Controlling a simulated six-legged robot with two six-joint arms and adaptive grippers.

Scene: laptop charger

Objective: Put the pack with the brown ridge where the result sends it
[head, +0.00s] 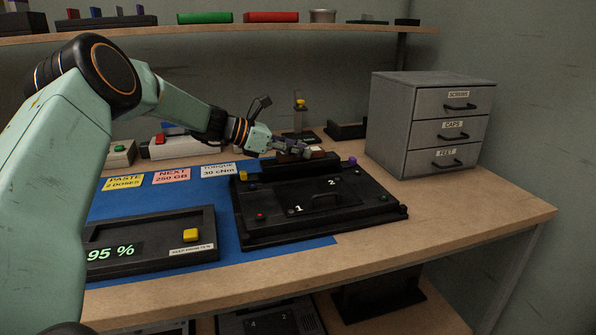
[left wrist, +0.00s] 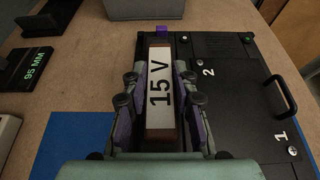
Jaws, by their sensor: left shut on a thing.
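A pack with a white "15 V" label (left wrist: 161,95) and brown ends is between the purple-lined fingers of my left gripper (left wrist: 160,98). In the head view my left gripper (head: 298,150) is shut on it at the raised back edge of the black fixture (head: 300,226). Only a small part of the pack (head: 318,153) shows there, and I cannot tell whether it rests on the fixture. The fixture's top carries the numbers 1 and 2. A black tester (head: 150,232) at the front left reads 95 % in green beside a yellow button (head: 191,235). My right gripper is not in view.
A grey cabinet (head: 425,122) with drawers labelled SCREWS, CAPS and FEET stands at the right. Yellow, pink and white cards lie on the blue mat (head: 222,232). A small stand (head: 299,120) and a black block (head: 346,129) are behind. The front right table is clear.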

